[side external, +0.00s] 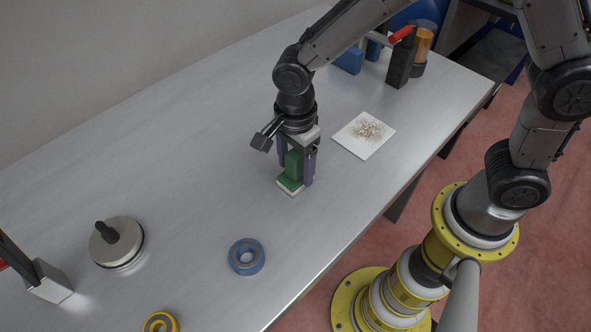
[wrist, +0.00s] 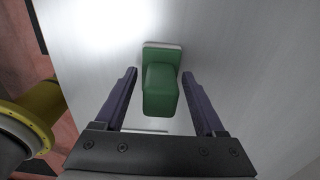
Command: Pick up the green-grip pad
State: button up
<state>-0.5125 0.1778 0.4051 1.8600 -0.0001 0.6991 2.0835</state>
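The green-grip pad (side external: 291,184) stands on the metal table, a green upright grip on a flat green base with a white underside. My gripper (side external: 295,182) is directly over it, pointing down, with its two purple fingers on either side of the grip. In the wrist view, the pad (wrist: 161,88) sits between the fingertips of my gripper (wrist: 158,76). There is a visible gap between each finger and the green grip, so the gripper is open. In the side view the fingers partly hide the grip.
A white sheet with brown grains (side external: 364,135) lies right of the pad. A blue ring (side external: 246,257), a yellow ring (side external: 160,323) and a round metal piece with a black knob (side external: 117,243) are nearer the front left. Dark and orange items (side external: 424,42) stand at the back right.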

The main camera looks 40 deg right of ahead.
aim_at(297, 154)
grip_shut()
jog(key=shift+r, duration=0.1)
jog(key=shift+r, duration=0.55)
notch_tip(297, 154, up, 2)
jog(key=shift+s+r, duration=0.1)
jog(key=shift+r, duration=0.15)
jog(key=s+d+r, duration=0.7)
jog(key=s+r, duration=0.2)
jog(key=s, duration=0.3)
jog(key=shift+r, duration=0.15)
